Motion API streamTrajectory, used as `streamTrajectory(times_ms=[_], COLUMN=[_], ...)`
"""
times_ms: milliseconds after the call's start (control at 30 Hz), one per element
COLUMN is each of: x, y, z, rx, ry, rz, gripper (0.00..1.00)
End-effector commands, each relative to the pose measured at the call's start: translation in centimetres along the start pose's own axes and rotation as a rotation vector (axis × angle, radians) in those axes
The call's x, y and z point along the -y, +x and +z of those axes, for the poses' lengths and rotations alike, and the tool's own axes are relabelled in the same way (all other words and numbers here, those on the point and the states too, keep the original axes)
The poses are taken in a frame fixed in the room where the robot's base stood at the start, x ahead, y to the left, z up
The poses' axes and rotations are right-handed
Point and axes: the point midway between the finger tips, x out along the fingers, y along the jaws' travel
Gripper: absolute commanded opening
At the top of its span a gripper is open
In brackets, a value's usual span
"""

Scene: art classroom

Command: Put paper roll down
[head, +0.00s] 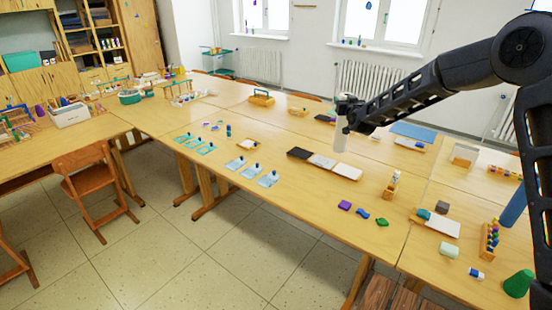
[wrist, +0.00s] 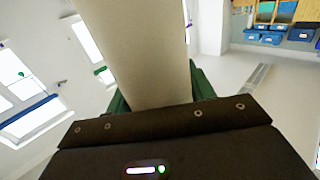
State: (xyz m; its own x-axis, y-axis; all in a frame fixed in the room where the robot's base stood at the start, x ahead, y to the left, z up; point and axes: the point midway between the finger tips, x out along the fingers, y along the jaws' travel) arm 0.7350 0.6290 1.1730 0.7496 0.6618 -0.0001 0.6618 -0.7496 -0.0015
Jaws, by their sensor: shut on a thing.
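The paper roll is a whitish cylinder (head: 340,136) hanging upright in my gripper (head: 347,109) in the head view. My gripper is shut on it near its upper part and holds it over the long wooden table (head: 270,183). In the wrist view the roll (wrist: 143,50) fills the upper middle as a beige cylinder between the jaws. The roll's lower end shows in front of the table's far part; its exact height above the top cannot be told.
Dark and white trays (head: 322,161) lie below the roll. A small wooden holder (head: 390,191) stands to the right, and coloured pieces (head: 362,214) lie near the front edge. Blue cards (head: 268,179) lie left. Bare tabletop shows between them. A chair (head: 91,183) stands at left.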

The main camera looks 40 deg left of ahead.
Motion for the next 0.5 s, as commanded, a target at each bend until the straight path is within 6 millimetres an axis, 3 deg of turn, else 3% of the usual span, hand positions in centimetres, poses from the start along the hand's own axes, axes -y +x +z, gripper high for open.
streamTrajectory(times_ms=[100,267,367,500], x=[2.1,3.4,3.6,3.5], y=[0.3,0.4,0.4,0.4], z=[0.0,0.3,1.4,4.3], rx=[-0.001,0.000,0.001,0.004], ry=[-0.001,0.000,0.000,-0.001], rz=[-0.036,-0.060,-0.064,-0.063], gripper=[0.06,0.06,0.06,0.06])
